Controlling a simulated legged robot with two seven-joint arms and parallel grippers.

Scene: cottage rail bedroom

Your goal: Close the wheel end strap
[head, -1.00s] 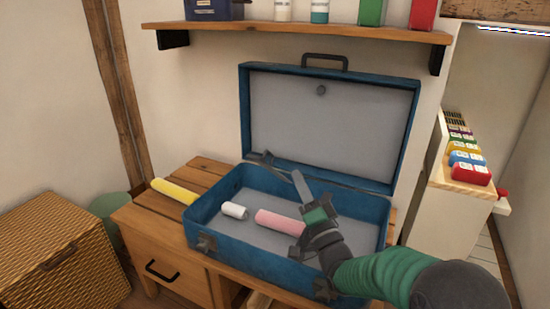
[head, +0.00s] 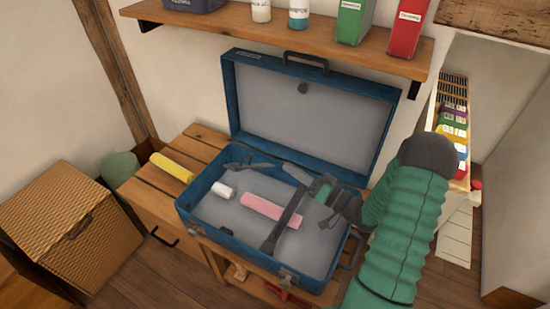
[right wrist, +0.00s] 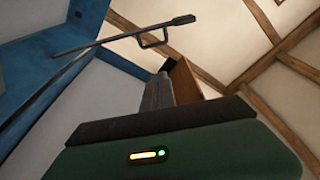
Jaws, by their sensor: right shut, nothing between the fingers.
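An open blue suitcase (head: 190,222) stands on a wooden bench, its lid (head: 310,110) upright at the back. A dark strap (head: 284,222) slants across the right half of the case, over a pink roll, with its wider end near the front wall. Another dark strap (head: 250,163) lies along the back left. I cannot tell which is the wheel end strap. My right gripper (head: 298,173) is shut and empty above the right half, next to the slanting strap; contact is unclear. In the right wrist view its fingers (right wrist: 158,92) point up near a dark strap (right wrist: 110,40). My left gripper is not in view.
Inside the case lie the pink roll (head: 258,207) and a white roll (head: 222,190). A yellow roll (head: 171,167) lies on the bench (head: 150,192). A shelf (head: 270,32) with bottles and boxes hangs above the lid. A wicker box (head: 70,225) stands left.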

